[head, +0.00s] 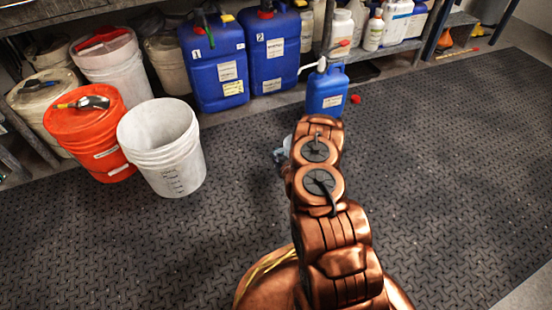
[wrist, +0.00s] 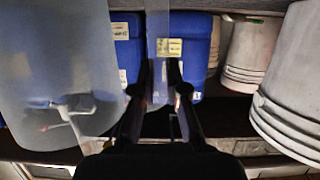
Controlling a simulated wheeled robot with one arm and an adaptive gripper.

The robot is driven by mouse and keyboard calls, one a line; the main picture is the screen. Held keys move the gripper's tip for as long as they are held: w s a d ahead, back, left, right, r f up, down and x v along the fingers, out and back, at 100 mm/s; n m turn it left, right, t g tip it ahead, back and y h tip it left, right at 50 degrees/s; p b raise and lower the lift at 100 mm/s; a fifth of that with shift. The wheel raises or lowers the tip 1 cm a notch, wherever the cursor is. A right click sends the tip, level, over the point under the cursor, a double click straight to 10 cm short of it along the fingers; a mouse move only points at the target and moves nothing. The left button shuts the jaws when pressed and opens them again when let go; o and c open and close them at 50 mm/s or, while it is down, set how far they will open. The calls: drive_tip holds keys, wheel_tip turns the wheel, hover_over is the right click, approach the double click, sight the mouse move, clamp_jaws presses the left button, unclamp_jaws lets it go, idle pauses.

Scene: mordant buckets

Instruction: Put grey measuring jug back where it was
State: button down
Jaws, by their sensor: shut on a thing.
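The grey measuring jug (wrist: 45,60) is a large translucent body at the left of the wrist view. My gripper (wrist: 158,75) is shut on its upright strip-like handle (wrist: 158,35), in the middle of that view. Pale shapes show through the jug wall. In the head view my arm hides the gripper and most of the jug. Only a small pale grey part of what looks like the jug (head: 280,154) shows left of the arm, above the dark floor mat.
An open white bucket (head: 162,150) and an orange bucket (head: 85,130) stand at the left. Blue drums (head: 213,65) line the shelf. A small blue canister (head: 327,92) stands beyond my arm, a red cap (head: 355,99) beside it. The mat (head: 450,150) at right is clear.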

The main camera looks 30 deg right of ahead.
drive_tip(key=c, duration=1.2)
unclamp_jaws()
